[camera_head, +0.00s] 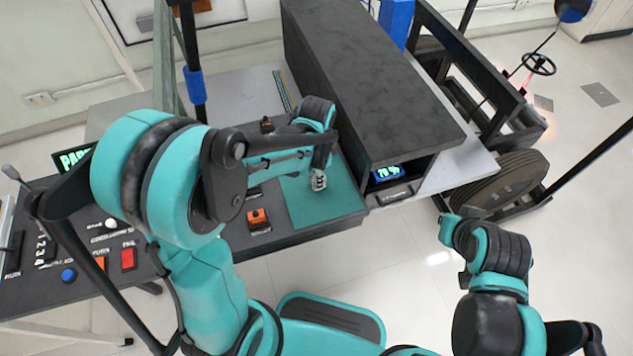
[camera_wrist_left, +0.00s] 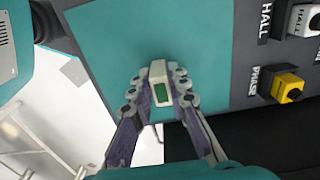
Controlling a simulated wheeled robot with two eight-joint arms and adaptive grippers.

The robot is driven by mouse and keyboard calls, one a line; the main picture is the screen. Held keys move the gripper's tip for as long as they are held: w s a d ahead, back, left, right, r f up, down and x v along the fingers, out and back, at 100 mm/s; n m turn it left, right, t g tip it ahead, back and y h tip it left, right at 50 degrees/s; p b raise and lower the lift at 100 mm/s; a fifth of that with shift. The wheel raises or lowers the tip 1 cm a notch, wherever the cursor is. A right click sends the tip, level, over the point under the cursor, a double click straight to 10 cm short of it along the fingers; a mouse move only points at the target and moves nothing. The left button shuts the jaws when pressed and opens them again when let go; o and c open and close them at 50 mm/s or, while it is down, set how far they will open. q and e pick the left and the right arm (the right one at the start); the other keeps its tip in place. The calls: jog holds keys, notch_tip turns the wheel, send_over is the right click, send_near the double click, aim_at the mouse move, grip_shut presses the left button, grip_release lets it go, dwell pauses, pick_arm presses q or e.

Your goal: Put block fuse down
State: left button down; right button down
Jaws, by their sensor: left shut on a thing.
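The block fuse (camera_wrist_left: 159,78) is a small whitish block with a green window. My left gripper (camera_wrist_left: 160,88) is shut on it, with a finger on each side. The teal mat (camera_wrist_left: 190,35) lies beneath them in the left wrist view. In the head view my left gripper (camera_head: 319,181) points down over the mat (camera_head: 309,216), near its right part. The fuse is mostly hidden there by the fingers. I cannot tell whether it touches the mat. My right arm is at the lower right over the floor, and its gripper fingers do not show.
A dark box-like housing (camera_head: 375,80) stands right of the mat, with a lit display (camera_head: 386,173) under its top. The mat's front part is clear.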

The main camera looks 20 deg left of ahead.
pick_arm(q)
jog(key=shift+f, duration=0.4)
jog(key=shift+f, duration=0.2)
jog(key=c, duration=1.5)
grip_release()
jog(key=shift+o, duration=0.2)
jog(key=shift+r, duration=0.1)
